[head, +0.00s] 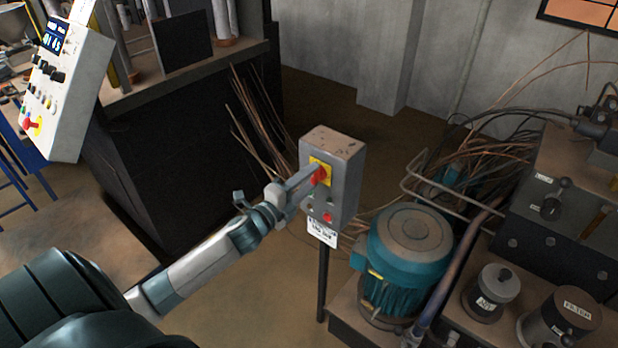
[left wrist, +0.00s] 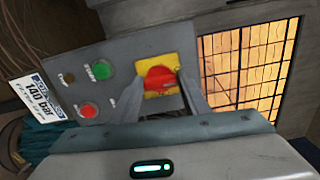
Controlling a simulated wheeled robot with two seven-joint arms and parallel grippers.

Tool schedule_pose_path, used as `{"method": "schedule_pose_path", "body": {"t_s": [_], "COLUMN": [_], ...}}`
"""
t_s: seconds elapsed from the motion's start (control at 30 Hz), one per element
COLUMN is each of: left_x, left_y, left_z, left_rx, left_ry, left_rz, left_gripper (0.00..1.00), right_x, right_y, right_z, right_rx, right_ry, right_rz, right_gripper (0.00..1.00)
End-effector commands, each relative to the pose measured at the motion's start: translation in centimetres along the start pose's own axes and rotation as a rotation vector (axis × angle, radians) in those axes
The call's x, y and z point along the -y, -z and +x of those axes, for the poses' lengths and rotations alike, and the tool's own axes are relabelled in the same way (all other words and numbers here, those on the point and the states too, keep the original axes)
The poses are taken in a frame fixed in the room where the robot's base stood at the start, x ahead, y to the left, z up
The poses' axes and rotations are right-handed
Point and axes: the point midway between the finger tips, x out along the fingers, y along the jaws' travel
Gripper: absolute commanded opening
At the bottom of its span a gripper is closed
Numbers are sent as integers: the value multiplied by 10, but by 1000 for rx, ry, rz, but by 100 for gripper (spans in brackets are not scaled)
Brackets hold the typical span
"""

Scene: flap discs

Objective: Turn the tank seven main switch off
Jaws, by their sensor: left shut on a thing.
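A grey switch box (head: 338,165) stands on a dark post in the middle of the head view. Its main switch is a red rotary knob (head: 320,174) on a yellow plate. My left gripper (head: 314,178) reaches in from the left and is shut on the red knob. In the left wrist view the knob (left wrist: 160,78) sits between the two fingers, on its yellow plate (left wrist: 171,60). A green button (left wrist: 101,70) and a red button (left wrist: 88,110) are beside it on the box face. A label reading 140 bar (left wrist: 38,112) hangs below the box. My right gripper is not in view.
A teal motor (head: 408,255) and a machine with capped cylinders (head: 490,290) stand right of the post. Bundled cables (head: 480,160) lie behind them. A white control panel (head: 65,80) and a dark bench (head: 180,160) are at left.

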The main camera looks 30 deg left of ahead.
Motion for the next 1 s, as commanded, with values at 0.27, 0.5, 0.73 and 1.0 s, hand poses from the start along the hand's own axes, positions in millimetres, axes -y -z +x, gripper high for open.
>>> {"method": "schedule_pose_path", "body": {"t_s": [0.27,0.5,0.73,1.0], "left_x": [0,0,0,0], "left_y": [-1,-1,-1,0], "left_z": [0,0,0,0], "left_rx": [2,2,2,1], "left_ry": [0,0,0,0], "left_rz": [-86,-96,-96,-94], "left_gripper": [20,20,52,61], "right_x": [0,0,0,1], "right_y": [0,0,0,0], "right_z": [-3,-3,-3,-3], "right_rx": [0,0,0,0], "right_ry": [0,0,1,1], "right_rz": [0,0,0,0], "right_gripper": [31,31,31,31]}}
